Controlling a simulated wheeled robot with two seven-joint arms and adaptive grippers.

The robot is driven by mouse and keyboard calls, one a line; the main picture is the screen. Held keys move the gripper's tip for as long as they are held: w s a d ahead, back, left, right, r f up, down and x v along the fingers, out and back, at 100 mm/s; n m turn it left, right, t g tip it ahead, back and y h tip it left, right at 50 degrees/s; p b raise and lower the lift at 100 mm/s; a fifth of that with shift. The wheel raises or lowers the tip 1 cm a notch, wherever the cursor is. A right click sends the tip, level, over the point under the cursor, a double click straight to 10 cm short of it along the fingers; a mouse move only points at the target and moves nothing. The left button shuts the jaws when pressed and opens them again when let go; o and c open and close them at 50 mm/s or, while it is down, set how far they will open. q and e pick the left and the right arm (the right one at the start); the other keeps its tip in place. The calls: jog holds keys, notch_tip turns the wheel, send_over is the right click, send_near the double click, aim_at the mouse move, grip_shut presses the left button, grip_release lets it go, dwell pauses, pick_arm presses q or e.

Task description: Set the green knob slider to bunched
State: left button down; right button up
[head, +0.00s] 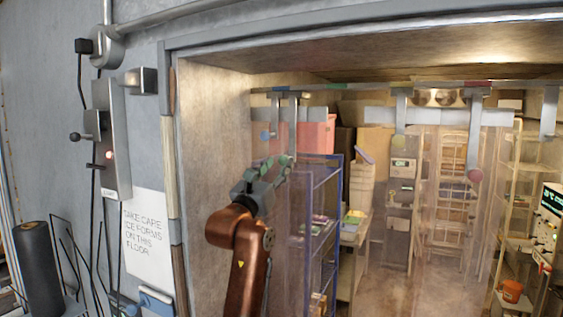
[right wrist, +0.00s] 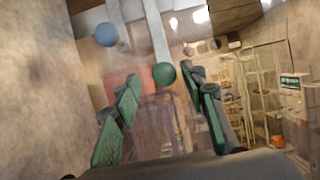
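The green knob (right wrist: 163,75) hangs at the lower end of a grey slider bar in the right wrist view. It appears between the open fingertips of my right gripper (right wrist: 165,92), with gaps on both sides. I cannot tell whether it is level with the tips or beyond them. In the head view my right gripper (head: 274,170) is raised below the left end of the overhead rail (head: 360,86). The green knob is hard to tell apart from the green finger pads there. My left gripper is out of view.
A blue knob (right wrist: 105,34) hangs just left. Further right along the rail hang an olive knob (head: 398,141) and a pink knob (head: 475,175), with clear curtain strips. The doorway's left wall (head: 212,130) is close to my right arm. Blue shelving (head: 325,200) stands behind.

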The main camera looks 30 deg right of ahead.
jog(key=v, duration=0.8)
jog(key=shift+s+a, duration=0.25)
jog(key=shift+a, duration=0.1)
jog(key=shift+f, duration=0.1)
